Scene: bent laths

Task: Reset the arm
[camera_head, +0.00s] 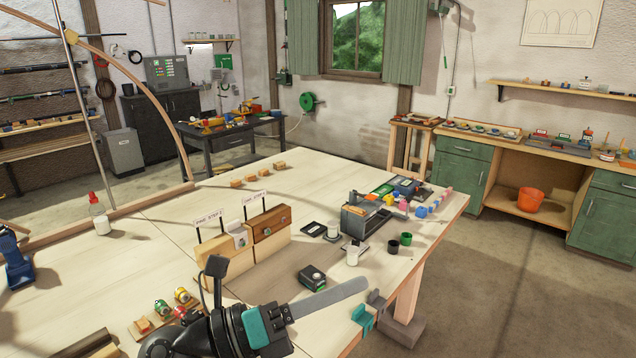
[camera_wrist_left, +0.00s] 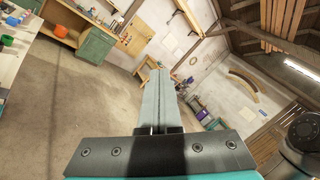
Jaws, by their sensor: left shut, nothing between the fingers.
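My left gripper (camera_head: 328,299) reaches in from the bottom of the head view, over the near right part of the wooden workbench (camera_head: 150,260). Its two long grey fingers lie together, with nothing between them, and point to the right. In the left wrist view the shut fingers (camera_wrist_left: 160,98) point out over open floor, with the bench only at the left edge. My right gripper is not in view.
Two wooden blocks with small signs (camera_head: 268,232) stand mid-bench. A black box (camera_head: 312,278) lies just beyond my fingers. A teal clamp (camera_head: 362,318) sits at the bench's right edge. White and dark cups (camera_head: 392,246) stand farther right. Floor to the right is clear.

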